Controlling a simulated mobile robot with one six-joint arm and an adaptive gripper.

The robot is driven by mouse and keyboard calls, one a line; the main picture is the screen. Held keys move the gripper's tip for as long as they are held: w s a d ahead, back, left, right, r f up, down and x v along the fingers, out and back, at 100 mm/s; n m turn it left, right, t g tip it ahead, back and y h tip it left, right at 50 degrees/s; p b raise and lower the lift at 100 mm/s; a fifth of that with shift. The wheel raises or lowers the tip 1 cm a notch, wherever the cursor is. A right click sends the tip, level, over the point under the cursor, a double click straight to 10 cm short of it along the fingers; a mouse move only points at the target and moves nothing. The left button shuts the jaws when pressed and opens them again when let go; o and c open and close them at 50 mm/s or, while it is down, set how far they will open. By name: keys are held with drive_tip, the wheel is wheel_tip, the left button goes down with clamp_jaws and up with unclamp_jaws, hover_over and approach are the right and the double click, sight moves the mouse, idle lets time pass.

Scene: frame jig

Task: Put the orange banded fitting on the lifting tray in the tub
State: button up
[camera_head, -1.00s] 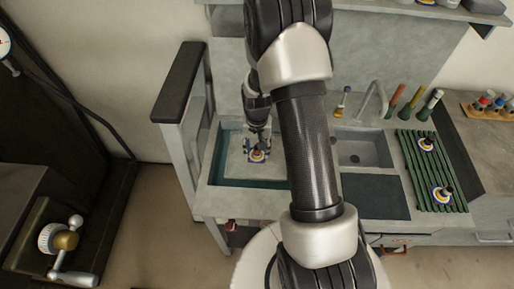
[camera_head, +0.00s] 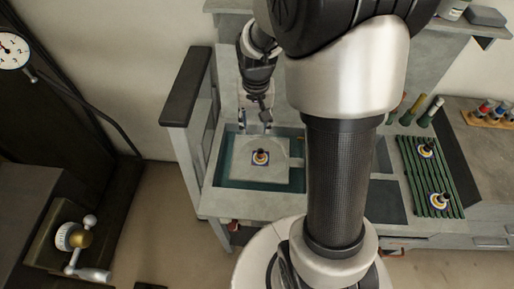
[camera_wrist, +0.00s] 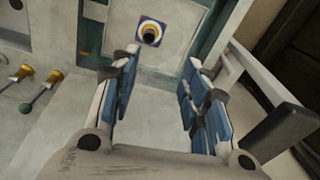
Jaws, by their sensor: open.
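The fitting (camera_head: 260,157) stands upright on the grey lifting tray (camera_head: 240,172) inside the teal-lined tub (camera_head: 224,165). It has a dark centre, an orange-yellow band, a white ring and a blue square base. It also shows at the top of the wrist view (camera_wrist: 150,33), beyond my fingertips. My gripper (camera_head: 255,123) is open and empty, raised over the back of the tub and clear of the fitting. In the wrist view my gripper (camera_wrist: 163,57) shows its blue finger pads spread wide with nothing between them.
Two similar banded fittings (camera_head: 426,149) (camera_head: 439,201) stand on a green ribbed rack (camera_head: 431,173) at the right. Coloured-handled tools stand behind it. A rail with a black top (camera_head: 188,85) rises left of the tub. Brass-and-dark taps (camera_wrist: 48,85) show in the wrist view.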

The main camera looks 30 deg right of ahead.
drive_tip(key=s+a+r+n+t, duration=0.1)
drive_tip(key=s+a+r, duration=0.25)
drive_tip(key=r, duration=0.25)
drive_tip(key=s+a+r+n+t, duration=0.1)
drive_tip(key=s+a+r+n, duration=0.15)
drive_tip(key=s+r, duration=0.3)
drive_tip(key=s+a+r+n+t, duration=0.1)
drive_tip(key=s+a+r, duration=0.1)
drive_tip(key=s, duration=0.3)
drive_tip(key=s+a+r+n, duration=0.1)
drive_tip(key=s+a+r, duration=0.1)
drive_tip(key=s, duration=0.3)
drive_tip(key=shift+r+t, duration=0.4)
drive_tip(key=shift+s, duration=0.1)
